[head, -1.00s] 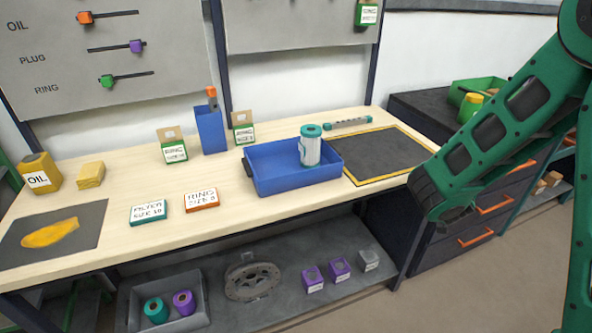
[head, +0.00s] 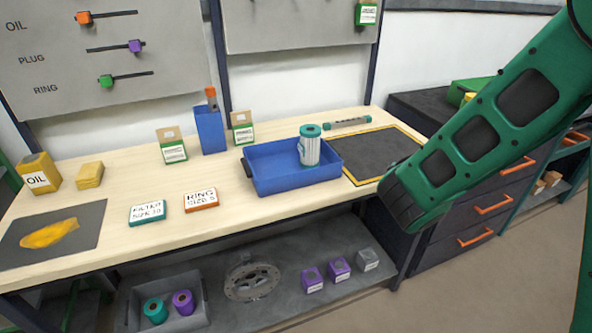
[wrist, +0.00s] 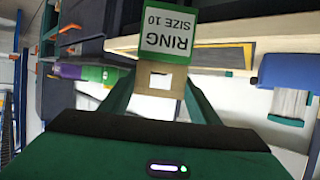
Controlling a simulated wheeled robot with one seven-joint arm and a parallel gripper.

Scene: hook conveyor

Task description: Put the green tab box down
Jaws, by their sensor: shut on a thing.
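My gripper (wrist: 160,88) is shut on a green tab box (wrist: 165,42). The box has a white label reading RING SIZE 10, upside down in the wrist view, and a cardboard tab with a hole between the fingers. The head view shows only part of my arm; the gripper and held box are out of sight there. Two similar boxes stand on the bench, one left of the blue holder (head: 172,147) and one right of it (head: 242,128). Another green-labelled box (head: 366,14) hangs on the upper panel.
A blue tray (head: 290,181) on the bench holds a white and teal canister (head: 309,150). Right of it lies a dark mat with a yellow border (head: 375,152), its visible surface clear. A teal-ended bar (head: 347,123) lies behind the mat. Orange-handled drawers (head: 490,205) stand at right.

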